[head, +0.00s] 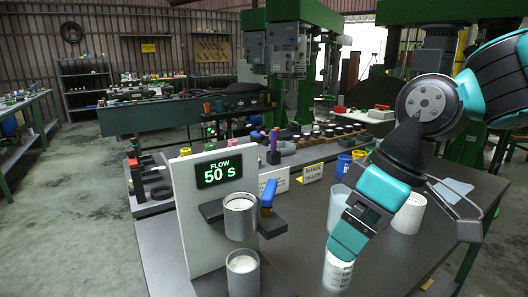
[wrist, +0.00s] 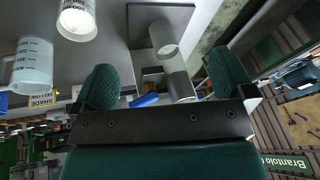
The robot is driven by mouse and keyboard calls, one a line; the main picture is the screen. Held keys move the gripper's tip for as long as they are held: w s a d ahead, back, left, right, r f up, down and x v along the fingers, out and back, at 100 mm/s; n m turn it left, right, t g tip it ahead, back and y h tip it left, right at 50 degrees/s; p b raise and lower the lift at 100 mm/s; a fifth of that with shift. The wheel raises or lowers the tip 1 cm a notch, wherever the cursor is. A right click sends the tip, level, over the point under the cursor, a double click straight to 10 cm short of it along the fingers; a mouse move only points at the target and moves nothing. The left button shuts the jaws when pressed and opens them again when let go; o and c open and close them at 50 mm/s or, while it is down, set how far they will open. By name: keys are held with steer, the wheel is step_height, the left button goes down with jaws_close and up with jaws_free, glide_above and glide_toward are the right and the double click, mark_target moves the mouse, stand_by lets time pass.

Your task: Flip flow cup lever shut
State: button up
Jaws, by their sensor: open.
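The flow cup (head: 240,218) is a grey cylinder with white contents, held on a bracket of a pale upright stand (head: 187,210). Its blue lever (head: 267,195) stands roughly upright at the cup's right side. A second grey cup (head: 242,277) with white contents sits directly below. In the wrist view my gripper (wrist: 165,82) is open and empty. The blue lever (wrist: 146,100) shows there between the fingers, partly hidden by the gripper body.
A translucent beaker (head: 339,208) and a white cup (head: 409,214) stand behind my gripper on the grey table (head: 395,262). A shade label (head: 313,173) and several small items stand behind. The gap between lever and gripper looks clear.

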steer(key=w+a+r+n+p, duration=0.2)
steer(key=w+r+n+p, duration=0.1)
steer(key=w+r+p, duration=0.35)
steer(key=w+a+r+n+p, duration=0.25)
steer(key=w+r+p, duration=0.25)
steer(key=w+r, duration=0.25)
steer(key=p, duration=0.3)
glide_toward(270, 188)
steer(key=x, duration=0.9)
steer(key=shift+f, duration=0.2)
steer(key=shift+c, duration=0.5)
steer(key=c, duration=0.7)
steer(key=shift+s+a, duration=0.1)
steer(key=shift+c, duration=0.7)
